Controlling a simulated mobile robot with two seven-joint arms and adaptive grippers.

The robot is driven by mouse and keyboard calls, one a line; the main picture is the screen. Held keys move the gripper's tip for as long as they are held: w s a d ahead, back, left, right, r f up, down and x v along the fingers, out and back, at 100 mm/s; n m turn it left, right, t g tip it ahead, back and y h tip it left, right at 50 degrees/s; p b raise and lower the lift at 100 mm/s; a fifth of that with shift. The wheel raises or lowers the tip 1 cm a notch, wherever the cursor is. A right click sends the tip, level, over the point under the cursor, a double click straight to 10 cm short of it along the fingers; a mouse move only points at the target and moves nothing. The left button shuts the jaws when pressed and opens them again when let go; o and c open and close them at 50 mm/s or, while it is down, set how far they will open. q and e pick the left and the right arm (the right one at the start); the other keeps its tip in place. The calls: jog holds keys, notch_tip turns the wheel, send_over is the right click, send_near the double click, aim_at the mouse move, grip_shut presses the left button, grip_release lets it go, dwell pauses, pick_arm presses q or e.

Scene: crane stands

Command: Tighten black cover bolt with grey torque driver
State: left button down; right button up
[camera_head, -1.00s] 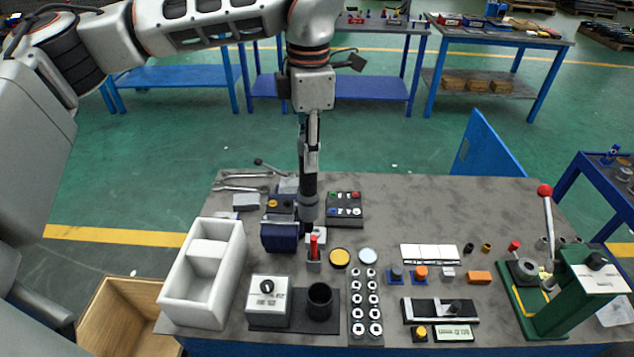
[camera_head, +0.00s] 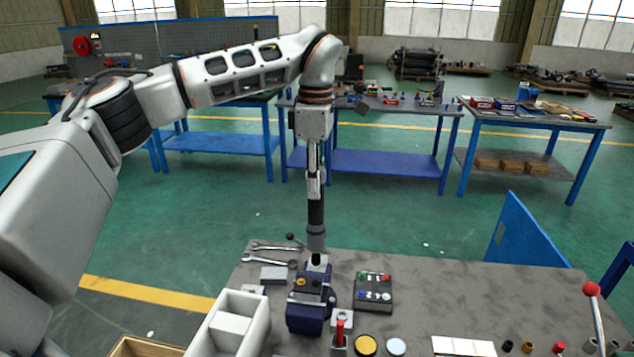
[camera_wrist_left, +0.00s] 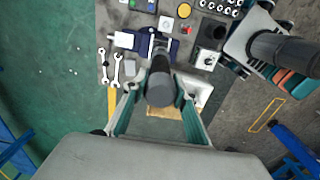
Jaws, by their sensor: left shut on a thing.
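My left gripper (camera_head: 315,178) points straight down and is shut on the grey torque driver (camera_head: 316,238), an upright tool with a black upper part and a grey lower part. The driver also shows in the left wrist view (camera_wrist_left: 160,85), end-on between the two fingers. Its lower end stands over the back of a dark blue block (camera_head: 307,312) with a dark top and an orange knob. I cannot tell whether the tip touches anything there. The black cover bolt cannot be made out; the driver may hide it.
A white tray (camera_head: 258,325) stands left of the blue block. A dark button box (camera_head: 373,288) is close on its right, and a red-handled tool (camera_head: 340,334) is in front. Wrenches (camera_head: 270,258) lie behind left. The table's back right is clear.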

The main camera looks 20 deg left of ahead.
aim_at(316, 209)
pick_arm(q)
jog(key=shift+r, duration=0.1)
jog(key=shift+f, duration=0.65)
notch_tip(316, 209, down, 2)
jog(key=shift+b, duration=0.5)
jog(key=shift+f, duration=1.25)
pick_arm(e)
jog(key=shift+w+a+r, duration=0.3)
jog(key=shift+w+a, duration=0.2)
jog(key=shift+a, duration=0.2)
jog(key=shift+f, duration=0.1)
jog(key=shift+s+r, duration=0.1)
jog(key=shift+r, duration=0.25)
pick_arm(q)
jog(key=shift+f, duration=0.8)
pick_arm(e)
jog(key=shift+f, duration=0.1)
pick_arm(q)
jog(key=shift+p, duration=0.5)
pick_arm(e)
jog(key=shift+r, duration=0.4)
